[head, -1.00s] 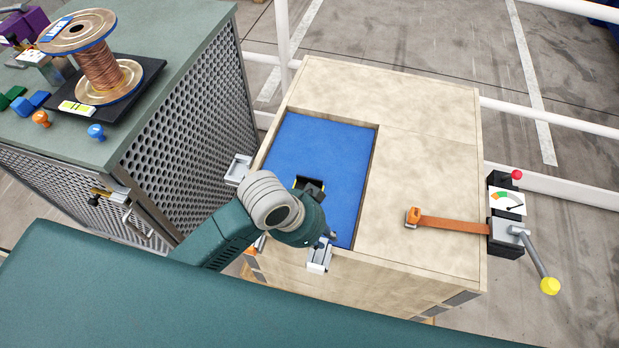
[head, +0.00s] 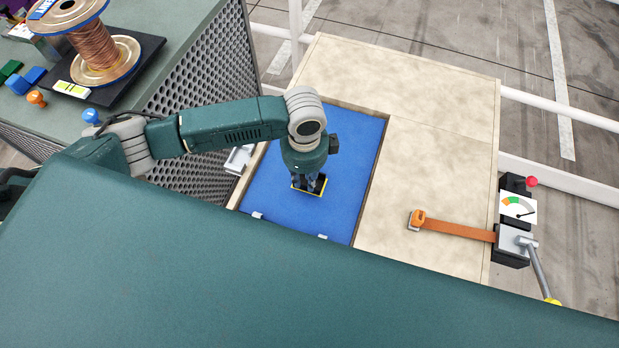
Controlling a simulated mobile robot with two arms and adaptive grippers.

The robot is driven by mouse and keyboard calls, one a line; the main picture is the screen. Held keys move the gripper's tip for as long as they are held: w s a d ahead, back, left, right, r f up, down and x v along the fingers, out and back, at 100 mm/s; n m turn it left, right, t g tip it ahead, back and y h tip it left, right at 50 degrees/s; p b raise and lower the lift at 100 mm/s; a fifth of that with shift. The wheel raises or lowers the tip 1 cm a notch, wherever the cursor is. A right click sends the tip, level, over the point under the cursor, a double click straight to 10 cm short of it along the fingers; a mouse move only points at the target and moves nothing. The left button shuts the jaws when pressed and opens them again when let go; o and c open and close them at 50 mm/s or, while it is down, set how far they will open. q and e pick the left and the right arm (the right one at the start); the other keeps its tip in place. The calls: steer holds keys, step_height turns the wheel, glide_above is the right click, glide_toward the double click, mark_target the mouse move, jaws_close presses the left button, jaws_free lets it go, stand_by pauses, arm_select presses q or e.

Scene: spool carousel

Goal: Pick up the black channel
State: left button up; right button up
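The black channel (head: 320,186) is a small black piece with a yellow edge. It is on the blue floor of the recess in the pale box, mostly hidden under my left gripper. My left gripper (head: 309,184) points down at it from above, with its fingertips at or just over the channel. I cannot tell whether the fingers touch it or how far apart they are. My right gripper is out of view.
The pale box (head: 440,150) surrounds the blue recess (head: 345,150) with raised walls. An orange strap (head: 455,229) runs to a lever and gauge unit (head: 514,222) at right. A perforated cabinet (head: 195,95) at left carries a copper wire spool (head: 95,50).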

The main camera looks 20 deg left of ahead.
mark_target(306, 192)
arm_select(q)
step_height(306, 192, down, 5)
steer(key=shift+w+p, duration=0.15)
steer(key=shift+p, duration=0.55)
steer(key=shift+f, duration=0.25)
jaws_close()
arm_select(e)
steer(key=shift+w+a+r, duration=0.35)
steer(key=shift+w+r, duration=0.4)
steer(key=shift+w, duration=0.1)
